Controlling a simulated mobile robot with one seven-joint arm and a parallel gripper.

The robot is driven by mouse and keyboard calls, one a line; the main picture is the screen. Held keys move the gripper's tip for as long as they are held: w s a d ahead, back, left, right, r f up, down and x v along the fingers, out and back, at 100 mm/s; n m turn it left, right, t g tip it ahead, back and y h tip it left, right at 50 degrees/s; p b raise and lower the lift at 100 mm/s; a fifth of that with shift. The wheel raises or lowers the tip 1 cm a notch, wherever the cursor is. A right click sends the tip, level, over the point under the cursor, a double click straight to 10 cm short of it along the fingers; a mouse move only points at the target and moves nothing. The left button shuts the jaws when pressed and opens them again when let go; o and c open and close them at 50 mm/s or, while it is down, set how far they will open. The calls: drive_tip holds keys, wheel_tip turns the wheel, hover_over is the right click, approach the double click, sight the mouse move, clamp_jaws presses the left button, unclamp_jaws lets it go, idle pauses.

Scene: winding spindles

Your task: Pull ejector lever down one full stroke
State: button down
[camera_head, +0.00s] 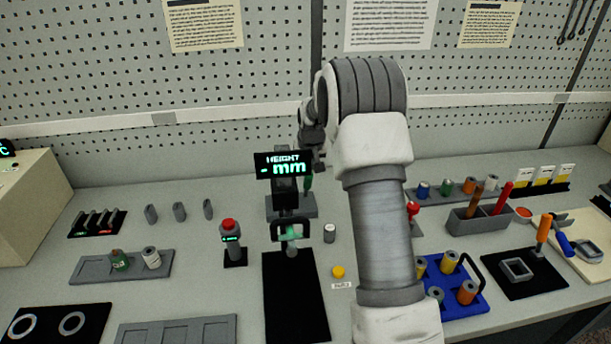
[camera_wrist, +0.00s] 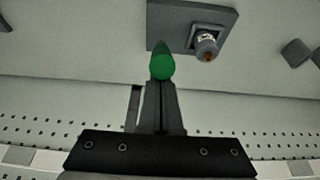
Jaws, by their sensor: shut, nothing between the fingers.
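The ejector lever appears to be the part with a green grip (camera_head: 308,184), at the right of the dark post under the height display. In the wrist view the green, rounded grip end (camera_wrist: 162,64) is just off my fingertips. My gripper (camera_head: 316,164) is above the green grip in the head view, its fingers pointing down. In the wrist view my gripper (camera_wrist: 160,84) is shut, with nothing between the fingers. The fingertips overlap the lower edge of the grip; whether they touch it I cannot tell. My arm hides part of the bench behind it.
The height display (camera_head: 283,165) stands close left of my gripper. The black mat (camera_head: 295,300) is bare.

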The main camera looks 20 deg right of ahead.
sight(310, 180)
drive_tip(key=shift+s+f, duration=0.1)
drive_tip(key=shift+s, duration=0.05)
drive_tip(key=shift+s+a+f+b, duration=0.2)
drive_tip(key=shift+s+f+b, duration=0.05)
drive_tip(key=shift+s+b, duration=0.45)
drive_tip(key=shift+f, duration=0.1)
drive_tip(key=shift+s+a+f+b, duration=0.15)
drive_tip(key=shift+s+f+b, duration=0.35)
drive_tip(key=shift+s+b, duration=0.25)
drive_tip(key=shift+s+f, duration=0.1)
drive_tip(key=shift+f, duration=0.05)
idle(0.5)
